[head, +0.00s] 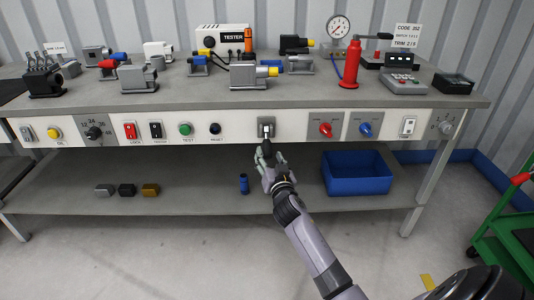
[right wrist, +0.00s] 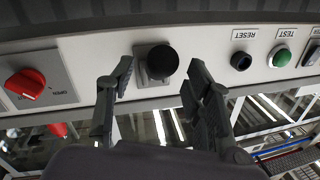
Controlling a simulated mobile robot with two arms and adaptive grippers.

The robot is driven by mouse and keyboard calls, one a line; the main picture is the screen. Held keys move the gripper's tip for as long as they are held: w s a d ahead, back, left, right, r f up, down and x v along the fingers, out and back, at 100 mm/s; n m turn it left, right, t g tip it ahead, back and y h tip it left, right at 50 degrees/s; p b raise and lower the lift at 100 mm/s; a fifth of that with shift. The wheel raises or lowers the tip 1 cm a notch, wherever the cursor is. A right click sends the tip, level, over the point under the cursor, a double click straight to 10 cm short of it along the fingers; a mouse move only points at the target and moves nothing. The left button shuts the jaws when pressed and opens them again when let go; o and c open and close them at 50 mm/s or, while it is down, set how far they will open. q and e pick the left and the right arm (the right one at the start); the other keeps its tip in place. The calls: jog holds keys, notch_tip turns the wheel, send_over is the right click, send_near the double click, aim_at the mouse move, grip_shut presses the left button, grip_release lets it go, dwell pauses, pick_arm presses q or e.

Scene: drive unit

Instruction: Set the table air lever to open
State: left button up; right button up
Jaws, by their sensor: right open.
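A lever with a round black ball knob (head: 266,147) sits on a grey plate (head: 267,122) in the middle of the bench's front panel. In the head view the knob hangs below the plate's middle. No readable label shows at this lever. My right gripper (head: 268,160) is just below and in front of the knob. In the right wrist view, the black knob (right wrist: 162,61) lies between the two spread fingertips of my right gripper (right wrist: 161,67), with a gap on both sides. The fingers are open and hold nothing. My left gripper is not in view.
Right of the lever are a red handle (head: 326,130) and a blue handle (head: 366,129). Left of it are a black reset button (head: 215,129) and a green test button (head: 186,129). A blue bin (head: 357,184) stands on the lower shelf.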

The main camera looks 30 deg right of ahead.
aim_at(269, 156)
jog(key=shift+x, duration=2)
jog(key=shift+c, duration=0.2)
grip_shut()
